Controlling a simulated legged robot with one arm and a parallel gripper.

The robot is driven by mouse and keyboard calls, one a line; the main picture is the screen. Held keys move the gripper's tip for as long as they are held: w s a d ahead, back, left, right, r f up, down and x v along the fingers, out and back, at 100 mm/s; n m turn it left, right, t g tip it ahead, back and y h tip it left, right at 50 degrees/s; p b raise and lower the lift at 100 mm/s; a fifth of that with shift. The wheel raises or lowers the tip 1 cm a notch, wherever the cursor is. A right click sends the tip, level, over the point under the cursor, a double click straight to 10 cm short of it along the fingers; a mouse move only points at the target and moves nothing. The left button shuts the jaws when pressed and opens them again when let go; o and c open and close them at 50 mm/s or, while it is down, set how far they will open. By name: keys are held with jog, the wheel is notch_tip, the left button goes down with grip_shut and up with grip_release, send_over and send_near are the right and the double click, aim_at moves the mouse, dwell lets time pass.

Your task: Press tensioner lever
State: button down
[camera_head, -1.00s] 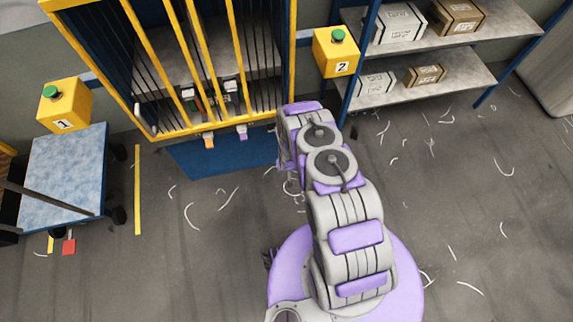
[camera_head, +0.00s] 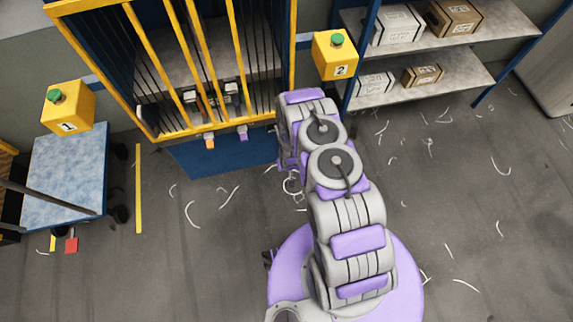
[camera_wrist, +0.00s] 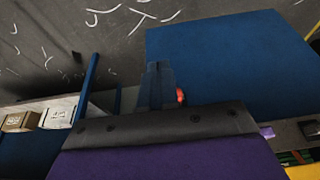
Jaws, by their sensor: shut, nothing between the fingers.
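In the wrist view my gripper (camera_wrist: 158,86) is shut and empty, with its fingers pointing at the large blue panel (camera_wrist: 225,65). A small red rounded piece (camera_wrist: 180,96) shows just right of the fingers, partly hidden behind the gripper body. It may be the tensioner lever's knob; I cannot tell whether the fingers touch it. In the head view my arm reaches to the right front corner of the yellow-framed loom (camera_head: 215,135). My gripper is hidden there behind the arm. No lever is clearly visible in the head view.
Orange (camera_head: 209,141) and purple (camera_head: 243,133) tabs stick out of the loom's lower front. Yellow button boxes 1 (camera_head: 68,106) and 2 (camera_head: 335,55) flank it. A shelf rack (camera_head: 420,75) with boxes stands right, a cart (camera_head: 65,175) left. The floor between is open, with thread scraps.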

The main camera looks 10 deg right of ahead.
jog(key=s+r+p, duration=0.1)
jog(key=s+r, duration=0.2)
jog(key=r, duration=0.2)
jog(key=shift+s+r, duration=0.25)
jog(key=shift+s, duration=0.15)
jog(key=shift+w, duration=0.1)
